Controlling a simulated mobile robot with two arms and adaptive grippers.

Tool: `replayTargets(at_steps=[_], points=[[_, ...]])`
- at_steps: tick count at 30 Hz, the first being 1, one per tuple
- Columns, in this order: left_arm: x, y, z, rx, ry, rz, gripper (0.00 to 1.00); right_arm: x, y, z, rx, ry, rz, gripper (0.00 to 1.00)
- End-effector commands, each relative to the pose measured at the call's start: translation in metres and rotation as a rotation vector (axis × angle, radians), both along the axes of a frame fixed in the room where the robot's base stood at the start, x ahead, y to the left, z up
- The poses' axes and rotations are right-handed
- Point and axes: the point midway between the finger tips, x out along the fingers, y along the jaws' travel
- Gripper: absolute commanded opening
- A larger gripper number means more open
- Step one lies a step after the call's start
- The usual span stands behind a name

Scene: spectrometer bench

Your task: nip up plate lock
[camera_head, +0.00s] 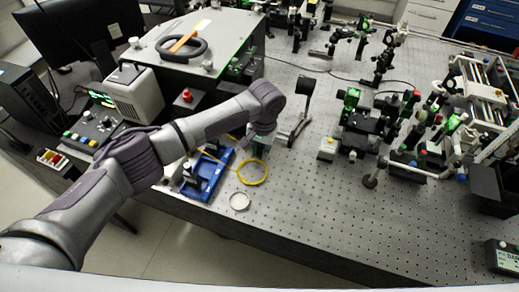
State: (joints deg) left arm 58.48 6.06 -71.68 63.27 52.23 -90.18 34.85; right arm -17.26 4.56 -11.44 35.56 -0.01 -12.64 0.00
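My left arm reaches in from the left over the bench, and its gripper (262,138) points down beside the blue tray (213,184). The gripper is small and partly hidden by its own wrist, so its fingers and any hold do not show clearly. I cannot pick out the plate lock for sure; small parts in and behind the blue tray are partly covered by my arm. My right gripper is not in view.
A large instrument box (225,55) stands behind my arm. Optics on posts (365,120) crowd the right. The perforated bench top (330,215) is clear in front.

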Motion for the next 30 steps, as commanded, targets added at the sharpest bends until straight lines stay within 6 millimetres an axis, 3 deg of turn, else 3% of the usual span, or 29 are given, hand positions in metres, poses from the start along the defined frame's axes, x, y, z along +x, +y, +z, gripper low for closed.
replayTargets(at_steps=[3, 14, 23, 30], points=[[0.000, 0.000, 0.000, 0.000, 0.000, 0.000, 0.00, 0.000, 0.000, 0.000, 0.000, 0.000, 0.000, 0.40], [0.000, -0.002, 0.002, 0.029, -0.010, -0.002, 0.00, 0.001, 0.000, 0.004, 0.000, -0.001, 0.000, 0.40], [-0.002, -0.007, 0.001, 0.195, -0.063, -0.002, 0.00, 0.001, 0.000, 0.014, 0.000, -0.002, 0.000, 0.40], [-0.003, -0.010, -0.003, 0.368, -0.120, -0.002, 0.00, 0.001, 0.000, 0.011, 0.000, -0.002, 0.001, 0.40]])
